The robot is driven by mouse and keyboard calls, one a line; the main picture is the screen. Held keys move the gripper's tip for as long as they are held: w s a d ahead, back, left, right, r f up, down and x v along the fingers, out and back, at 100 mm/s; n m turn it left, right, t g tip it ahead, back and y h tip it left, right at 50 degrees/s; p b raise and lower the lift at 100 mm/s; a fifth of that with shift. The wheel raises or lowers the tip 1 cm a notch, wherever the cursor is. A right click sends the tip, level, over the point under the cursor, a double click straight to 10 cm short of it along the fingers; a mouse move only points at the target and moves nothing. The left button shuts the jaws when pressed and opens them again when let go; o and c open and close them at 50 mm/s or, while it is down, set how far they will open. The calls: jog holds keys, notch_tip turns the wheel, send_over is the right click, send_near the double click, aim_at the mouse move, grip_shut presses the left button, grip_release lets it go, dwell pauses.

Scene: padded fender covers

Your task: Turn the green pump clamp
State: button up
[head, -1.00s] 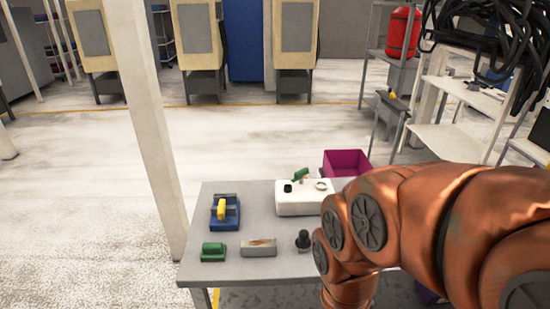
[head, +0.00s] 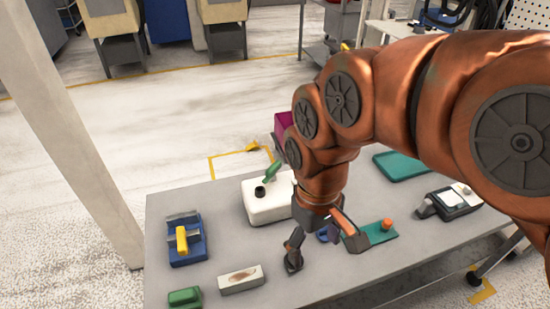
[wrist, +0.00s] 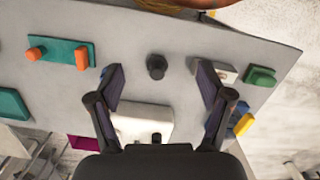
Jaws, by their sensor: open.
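The white pump box (head: 268,208) stands on the grey table (head: 225,215), with a green clamp lever (head: 272,172) sticking up at its back and a black knob (head: 260,191) on top. My gripper (head: 324,248) points down above the table, in front and to the right of the box. It also shows in the wrist view (wrist: 160,80), fingers spread and empty, with a black knob (wrist: 156,66) on the table between the tips.
A blue fixture with a yellow handle (head: 182,240), a green block (head: 185,297) and a grey block (head: 241,278) lie to the left. A teal plate with an orange knob (head: 386,225), a teal tray (head: 400,166) and a black device (head: 450,201) lie right. A post (head: 75,130) stands left.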

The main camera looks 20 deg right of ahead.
jog(key=shift+o, duration=0.3)
jog(key=w+r+n, duration=0.2)
jog(key=w, duration=0.5)
jog(key=w+a+r+n+t+b, duration=0.1)
jog(key=w+r+n, duration=0.1)
jog(key=w, duration=0.6)
jog(key=shift+w+a+b, duration=0.3)
jog(key=n+b, duration=0.1)
send_over(273, 166)
jog(key=shift+s+a+f, duration=0.2)
jog(key=shift+s+f, duration=0.15)
jog(key=shift+f, duration=0.4)
jog(key=shift+w+d+f, duration=0.2)
jog(key=shift+w, duration=0.2)
jog(key=shift+f, duration=0.2)
jog(key=shift+f+p, duration=0.5)
jog(key=shift+f, duration=3.1)
jog(key=c, duration=1.1)
